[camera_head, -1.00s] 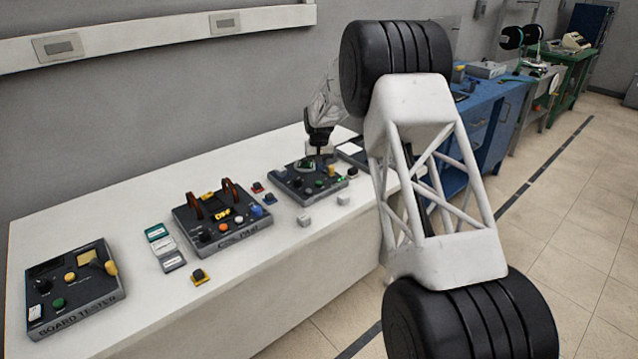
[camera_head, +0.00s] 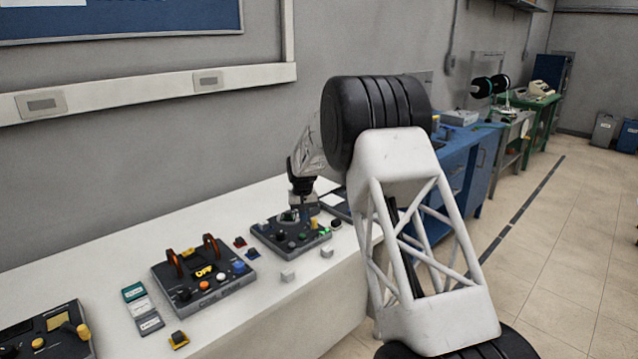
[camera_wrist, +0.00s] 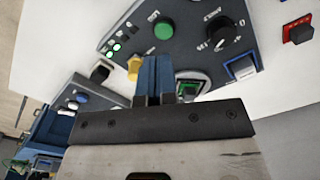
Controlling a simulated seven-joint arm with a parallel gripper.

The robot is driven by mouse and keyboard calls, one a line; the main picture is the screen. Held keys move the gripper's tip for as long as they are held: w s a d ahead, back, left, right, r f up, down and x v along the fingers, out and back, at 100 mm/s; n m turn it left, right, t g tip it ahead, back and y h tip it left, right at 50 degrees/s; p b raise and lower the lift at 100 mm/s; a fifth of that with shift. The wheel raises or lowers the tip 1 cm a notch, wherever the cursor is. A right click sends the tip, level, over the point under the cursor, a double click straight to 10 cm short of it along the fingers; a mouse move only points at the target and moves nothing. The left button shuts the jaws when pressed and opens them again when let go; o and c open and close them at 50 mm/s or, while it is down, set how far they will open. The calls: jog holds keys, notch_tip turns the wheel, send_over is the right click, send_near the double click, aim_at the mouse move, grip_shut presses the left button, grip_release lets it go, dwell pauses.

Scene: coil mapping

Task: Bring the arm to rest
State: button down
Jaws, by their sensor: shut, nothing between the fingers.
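My gripper (camera_head: 303,204) hangs over a dark control box (camera_head: 268,243) on the white bench in the head view. In the wrist view its two blue fingers (camera_wrist: 153,76) are together and hold nothing. They overlap the box's panel (camera_wrist: 185,42) in that picture. Whether the fingertips touch the panel cannot be told. Small green lights (camera_wrist: 114,46) are lit on the panel. My arm's white lattice link and black joints stand at the right in the head view.
On the bench (camera_head: 235,333) to the left are a box with two orange-brown handles (camera_head: 205,285) and a board tester (camera_head: 50,338). Small loose blocks (camera_head: 288,275) lie in front of the control box. A blue workbench (camera_head: 455,165) stands behind my arm. The floor at right is clear.

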jog(key=s+d+r+m, duration=0.1)
jog(key=s+d+r, duration=0.5)
jog(key=s+r, duration=0.3)
jog(key=s+d+r+t, duration=0.1)
jog(key=s+d+r, duration=0.55)
jog(key=s, duration=0.55)
jog(key=s+d+r+m, duration=0.1)
jog(key=s+d+r, duration=0.5)
jog(key=s+r, duration=0.3)
jog(key=s+d+f, duration=0.1)
jog(key=s+d, duration=0.2)
jog(key=s, duration=0.9)
jog(key=s+d+f+t, duration=0.1)
jog(key=s+d+f, duration=0.1)
jog(key=s, duration=1.1)
jog(key=s+d+f+m, duration=0.1)
jog(key=s+d, duration=0.3)
jog(key=s, duration=0.9)
jog(key=shift+s+f+t, duration=0.2)
jog(key=shift+s+t, duration=0.05)
jog(key=shift+t, duration=0.05)
